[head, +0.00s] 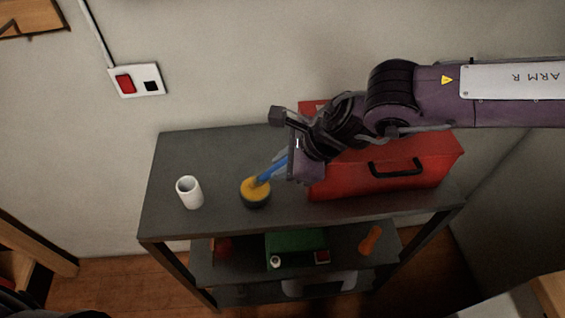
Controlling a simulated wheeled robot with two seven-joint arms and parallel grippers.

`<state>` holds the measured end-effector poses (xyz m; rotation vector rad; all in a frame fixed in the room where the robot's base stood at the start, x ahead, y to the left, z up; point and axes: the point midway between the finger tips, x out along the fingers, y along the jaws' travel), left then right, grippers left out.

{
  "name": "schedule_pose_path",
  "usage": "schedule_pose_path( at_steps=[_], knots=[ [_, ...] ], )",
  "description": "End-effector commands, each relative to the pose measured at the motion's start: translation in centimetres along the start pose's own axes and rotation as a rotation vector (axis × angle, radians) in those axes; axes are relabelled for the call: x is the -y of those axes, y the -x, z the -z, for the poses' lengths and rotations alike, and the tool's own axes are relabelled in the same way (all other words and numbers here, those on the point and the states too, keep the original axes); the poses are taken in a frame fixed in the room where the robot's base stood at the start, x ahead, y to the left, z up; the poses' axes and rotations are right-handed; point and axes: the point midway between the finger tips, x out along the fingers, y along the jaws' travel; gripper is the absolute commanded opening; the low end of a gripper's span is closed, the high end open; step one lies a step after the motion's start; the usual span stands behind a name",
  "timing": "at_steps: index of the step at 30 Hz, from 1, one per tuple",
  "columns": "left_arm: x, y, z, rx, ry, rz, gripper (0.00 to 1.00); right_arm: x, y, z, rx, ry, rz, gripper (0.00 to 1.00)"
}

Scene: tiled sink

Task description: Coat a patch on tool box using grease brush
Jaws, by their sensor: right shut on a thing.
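The red tool box (380,170) with a black handle stands on the right half of the grey shelf top, partly hidden behind my right arm. A round dark tin (256,199) with a yellow-orange top surface stands left of the tool box. A blue-handled brush (271,170) slants from my right gripper (290,162) down to the tin, its lower end at the yellow-orange surface. My right gripper is shut on the brush's handle, just left of the tool box. The brush's bristles are not clear to see. My left gripper is not in view.
A white cylindrical cup (189,192) stands at the left of the grey shelf unit (165,165). A lower shelf holds a green box (296,243) and an orange item (370,240). The wall behind has a red switch (125,83). The shelf's back left is clear.

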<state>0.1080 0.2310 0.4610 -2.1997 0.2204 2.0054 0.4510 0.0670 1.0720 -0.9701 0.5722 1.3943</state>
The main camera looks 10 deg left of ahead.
Motion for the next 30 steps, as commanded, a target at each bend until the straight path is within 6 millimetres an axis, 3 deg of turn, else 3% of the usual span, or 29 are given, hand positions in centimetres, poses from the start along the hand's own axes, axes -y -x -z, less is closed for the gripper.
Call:
schedule_pose_path(
  at_steps=[30],
  knots=[
    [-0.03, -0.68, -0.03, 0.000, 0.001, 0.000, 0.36, -0.24, -0.25, 0.30, -0.005, -0.002, -0.006, 0.00]
  ],
)
